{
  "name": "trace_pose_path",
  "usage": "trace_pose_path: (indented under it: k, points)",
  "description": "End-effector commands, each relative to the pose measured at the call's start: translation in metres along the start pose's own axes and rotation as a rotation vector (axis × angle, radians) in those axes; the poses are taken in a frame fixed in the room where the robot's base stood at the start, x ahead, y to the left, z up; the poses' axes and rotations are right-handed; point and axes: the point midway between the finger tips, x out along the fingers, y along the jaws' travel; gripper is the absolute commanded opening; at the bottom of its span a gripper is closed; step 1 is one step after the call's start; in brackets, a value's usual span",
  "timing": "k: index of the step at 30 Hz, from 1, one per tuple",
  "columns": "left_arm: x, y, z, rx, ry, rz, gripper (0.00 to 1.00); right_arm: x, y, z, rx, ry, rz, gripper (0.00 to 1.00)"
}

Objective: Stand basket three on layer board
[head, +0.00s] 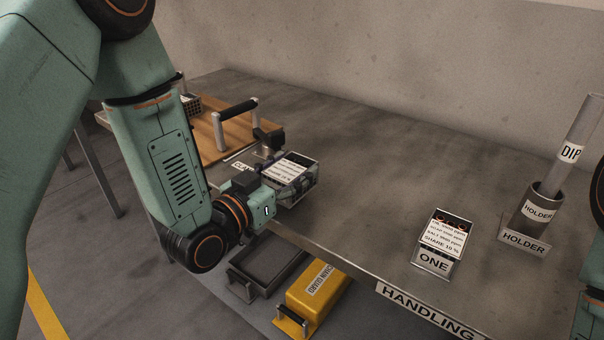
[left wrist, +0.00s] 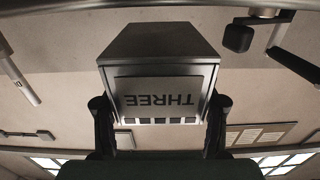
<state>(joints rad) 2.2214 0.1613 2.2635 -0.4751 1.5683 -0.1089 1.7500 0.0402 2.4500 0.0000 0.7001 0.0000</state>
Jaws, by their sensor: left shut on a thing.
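Basket three, a small grey metal box with a printed white card, shows in the head view (head: 300,172) near the table's front-left edge. In the left wrist view basket three (left wrist: 160,50) fills the middle, its THREE label upside down. My left gripper (head: 280,185) is shut on it, with a finger at each side. I cannot tell whether the basket touches the table. The brown wooden layer board (head: 205,135) lies beyond it to the left, with an upright black-topped handle. My right gripper is out of view.
A dark mesh basket (head: 191,104) is at the board's far left. A dark clamp (head: 268,140) stands between board and basket three. Basket ONE (head: 440,245) and the holder (head: 530,220) with a DIP tube are at right. Below are a dark tray (head: 268,262) and yellow box (head: 318,290).

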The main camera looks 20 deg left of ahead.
Motion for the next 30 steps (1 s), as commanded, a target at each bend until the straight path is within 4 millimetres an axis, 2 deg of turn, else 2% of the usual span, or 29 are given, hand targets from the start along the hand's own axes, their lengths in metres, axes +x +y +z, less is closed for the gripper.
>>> trace_pose_path:
  k: [11, 25, 26, 30]
  points:
    - [0.034, 0.000, 0.019, 0.001, 0.005, 0.001, 0.01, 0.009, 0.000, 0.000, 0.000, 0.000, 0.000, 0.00]
    - [0.035, 0.000, 0.024, 0.001, 0.006, 0.000, 0.01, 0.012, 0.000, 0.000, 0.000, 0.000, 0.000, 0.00]
    - [0.035, 0.000, 0.025, 0.000, 0.002, 0.000, 0.62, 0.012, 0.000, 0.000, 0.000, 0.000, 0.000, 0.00]
    - [0.035, 0.000, 0.025, 0.000, 0.001, 0.000, 0.74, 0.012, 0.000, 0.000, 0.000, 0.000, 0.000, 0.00]
